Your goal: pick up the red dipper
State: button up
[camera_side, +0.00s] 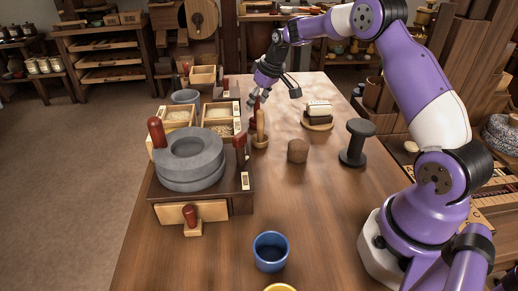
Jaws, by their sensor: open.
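A slim red handle (257,104), which looks like the red dipper, stands upright beside a tan wooden handle (261,122) at a small wooden cup (260,141). Its lower part is hidden, so I cannot tell its full shape. My gripper (274,97) is open above the far part of the table, close to the top of the red handle. One finger points down on its left side and the other is spread to the right. I cannot tell whether a finger touches the handle. Nothing shows held between the fingers.
A grey stone quern (190,160) with red handles stands at left on a dark base. Grain boxes (219,112) sit behind it. A brown lump (298,150), black spool (357,143), stacked blocks (319,112) and blue cup (271,252) stand around.

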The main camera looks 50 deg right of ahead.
jog(key=shift+w+f, duration=0.25)
jog(key=shift+f, duration=0.45)
grip_shut()
jog(key=shift+r, duration=0.1)
